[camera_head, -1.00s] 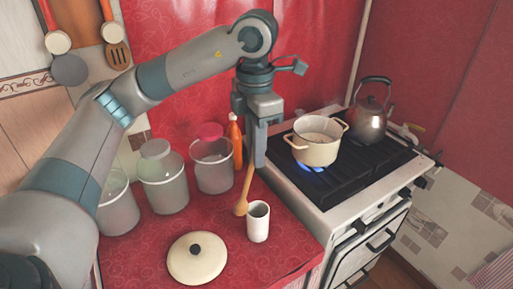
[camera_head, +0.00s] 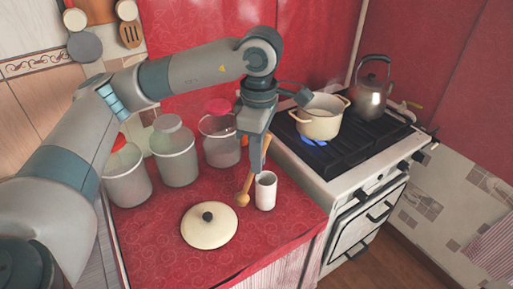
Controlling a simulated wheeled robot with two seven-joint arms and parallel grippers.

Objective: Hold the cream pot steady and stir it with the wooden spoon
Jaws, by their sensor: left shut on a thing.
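The cream pot (camera_head: 319,124) stands upright on the stove, over a blue flame, with two side handles and no lid on. My left gripper (camera_head: 257,168) is over the red counter, left of the pot and just above a white cup (camera_head: 265,192). It is shut on the wooden spoon (camera_head: 243,196), which hangs bowl down, left of the cup. I cannot tell whether the spoon's bowl touches the counter. My right gripper is not in view.
A cream lid (camera_head: 198,234) lies on the counter (camera_head: 165,220). Several clear canisters (camera_head: 175,160) line its back. A grey kettle (camera_head: 368,99) stands on the stove (camera_head: 350,150) behind the pot, to the right. The counter's front right is clear.

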